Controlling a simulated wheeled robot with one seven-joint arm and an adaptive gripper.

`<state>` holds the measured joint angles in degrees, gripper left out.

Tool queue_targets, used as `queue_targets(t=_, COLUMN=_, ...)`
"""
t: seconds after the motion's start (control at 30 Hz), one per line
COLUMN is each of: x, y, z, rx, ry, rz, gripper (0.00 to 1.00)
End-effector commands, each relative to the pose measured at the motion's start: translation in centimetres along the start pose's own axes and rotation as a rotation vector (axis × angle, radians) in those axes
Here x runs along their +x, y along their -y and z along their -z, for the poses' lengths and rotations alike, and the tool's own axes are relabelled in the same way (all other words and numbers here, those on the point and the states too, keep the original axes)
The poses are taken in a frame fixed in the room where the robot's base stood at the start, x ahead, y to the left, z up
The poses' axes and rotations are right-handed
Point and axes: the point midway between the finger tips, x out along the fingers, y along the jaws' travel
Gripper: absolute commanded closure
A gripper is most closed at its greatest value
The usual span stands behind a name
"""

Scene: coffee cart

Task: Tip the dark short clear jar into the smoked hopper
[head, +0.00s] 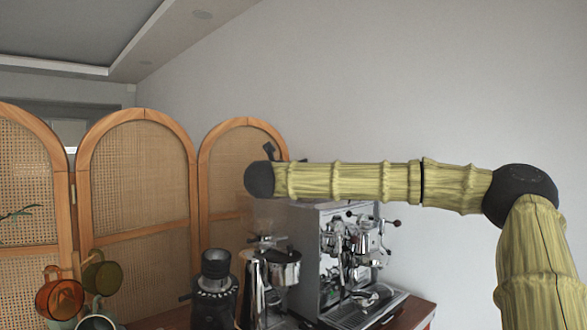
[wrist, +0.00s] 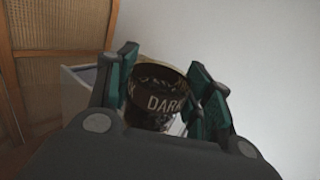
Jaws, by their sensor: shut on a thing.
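The dark short clear jar (wrist: 155,98), with DARK lettered on its band and dark contents inside, sits between the fingers of my gripper (wrist: 165,75) in the wrist view. The gripper is shut on it. The jar's mouth shows at the top, and its lower part is hidden by the gripper. In the head view my arm hides the jar and most of the gripper. A tinted, see-through shape (head: 262,214), apparently the smoked hopper, stands above the chrome grinder (head: 257,290), below my arm's far end. I cannot tell its rim clearly.
A black grinder (head: 214,285) with a dark top stands left of the chrome one. An espresso machine (head: 345,260) stands to the right. Coloured mugs (head: 60,297) hang at the lower left. A rattan screen (head: 135,175) stands behind.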

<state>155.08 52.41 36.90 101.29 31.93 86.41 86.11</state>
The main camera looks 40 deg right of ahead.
Motion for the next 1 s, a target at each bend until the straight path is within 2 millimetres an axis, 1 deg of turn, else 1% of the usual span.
queue_targets(t=1.0, x=-0.5, y=-1.1, z=0.1, rx=-0.149, ry=0.067, rz=-0.002, gripper=0.79)
